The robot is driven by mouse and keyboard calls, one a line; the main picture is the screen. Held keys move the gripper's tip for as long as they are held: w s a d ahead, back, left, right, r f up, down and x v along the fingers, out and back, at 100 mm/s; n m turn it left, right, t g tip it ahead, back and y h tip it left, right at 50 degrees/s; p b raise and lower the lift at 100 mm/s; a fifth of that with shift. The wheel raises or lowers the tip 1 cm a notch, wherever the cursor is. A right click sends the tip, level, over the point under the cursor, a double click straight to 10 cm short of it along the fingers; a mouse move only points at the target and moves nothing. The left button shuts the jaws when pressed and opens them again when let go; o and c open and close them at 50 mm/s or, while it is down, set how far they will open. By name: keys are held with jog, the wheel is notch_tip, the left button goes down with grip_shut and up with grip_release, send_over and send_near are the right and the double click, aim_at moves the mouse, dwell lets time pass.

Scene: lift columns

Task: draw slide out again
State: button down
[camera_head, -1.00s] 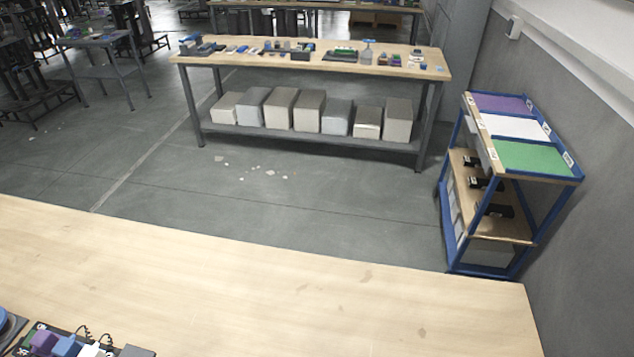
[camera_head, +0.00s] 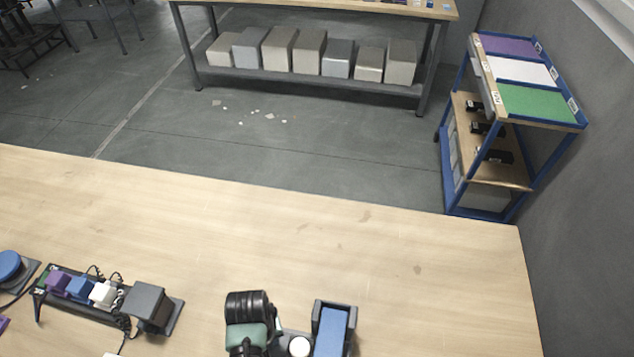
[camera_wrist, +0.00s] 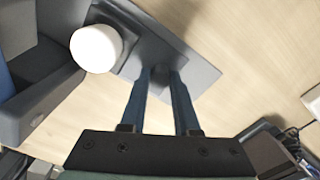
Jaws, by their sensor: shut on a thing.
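A station with a dark grey housing (camera_head: 319,312) holding a blue block (camera_head: 334,330) stands at the table's near edge in the head view. A white round knob (camera_head: 299,347) is beside it on a grey base, and also shows in the wrist view (camera_wrist: 96,48). In the wrist view my gripper (camera_wrist: 161,74) has its two blue-grey fingers closed on a small dark grey piece (camera_wrist: 160,82) over the grey plate (camera_wrist: 190,66). Whether this piece is the slide I cannot tell. In the head view my fingertips are hidden behind my wrist.
On the wooden table (camera_head: 420,260), a black strip with purple, blue and white plugs (camera_head: 85,290) and a grey box (camera_head: 147,302) lie at left, with cables. A blue disc (camera_head: 10,265) is at far left. Beyond the table stand a blue-framed cart (camera_head: 530,127) and a bench.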

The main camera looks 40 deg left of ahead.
jog(key=shift+s+a, duration=0.6)
jog(key=shift+a, duration=0.35)
jog(key=shift+s+a, duration=0.55)
jog(key=shift+a, duration=0.4)
jog(key=c, duration=0.7)
grip_release()
jog(key=shift+r, duration=0.1)
notch_tip(320, 180, up, 6)
jog(key=p, duration=0.6)
